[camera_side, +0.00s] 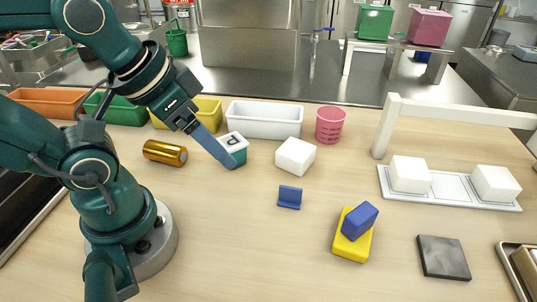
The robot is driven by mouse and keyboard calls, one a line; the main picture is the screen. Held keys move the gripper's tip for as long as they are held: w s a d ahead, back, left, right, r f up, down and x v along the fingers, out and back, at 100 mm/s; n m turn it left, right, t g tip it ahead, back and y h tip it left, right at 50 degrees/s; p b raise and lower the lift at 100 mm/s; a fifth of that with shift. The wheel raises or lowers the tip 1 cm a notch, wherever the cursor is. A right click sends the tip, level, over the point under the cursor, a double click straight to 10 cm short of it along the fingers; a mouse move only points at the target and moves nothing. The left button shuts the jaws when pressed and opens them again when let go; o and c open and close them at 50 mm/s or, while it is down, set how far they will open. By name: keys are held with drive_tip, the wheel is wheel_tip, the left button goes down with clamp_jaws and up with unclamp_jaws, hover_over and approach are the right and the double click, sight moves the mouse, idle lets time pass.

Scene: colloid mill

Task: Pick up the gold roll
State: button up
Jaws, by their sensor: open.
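The gold roll (165,153) is a shiny gold cylinder lying on its side on the wooden table, left of the middle, with a darker end facing right. My gripper (230,163) is to the right of the roll and apart from it. Its blue fingers point down and to the right, overlapping in the picture a white and teal block with a letter on top (236,146). The fingers are seen nearly edge-on, and I cannot tell whether they touch that block. Nothing shows held between them; the jaws are open.
Orange (50,101), green (125,110), yellow (208,112) and white (264,120) bins line the back. A white cube (295,156), pink cup (330,124), blue bracket (289,197) and blue block on a yellow block (353,246) stand rightward. Table in front of the roll is clear.

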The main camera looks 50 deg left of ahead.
drive_tip(key=s+a+f+m+g+y, duration=0.2)
drive_tip(key=a+g+y, duration=0.3)
drive_tip(key=a, duration=0.4)
drive_tip(key=m+g+y, duration=0.6)
drive_tip(key=g+y, duration=0.1)
hover_over(160, 150)
drive_tip(key=w, duration=0.2)
drive_tip(key=f, duration=0.4)
drive_tip(key=shift+w+d+f, duration=0.1)
drive_tip(key=shift+d+f, duration=0.05)
drive_tip(key=shift+d, duration=0.25)
drive_tip(key=shift+s+f, duration=0.3)
drive_tip(key=shift+f, duration=2.3)
wheel_tip(160, 150, down, 3)
drive_tip(key=shift+s, duration=0.1)
drive_tip(key=shift+x, duration=0.8)
drive_tip(key=shift+s+a+f, duration=0.1)
drive_tip(key=shift+s+a, duration=0.15)
drive_tip(key=shift+a, duration=0.3)
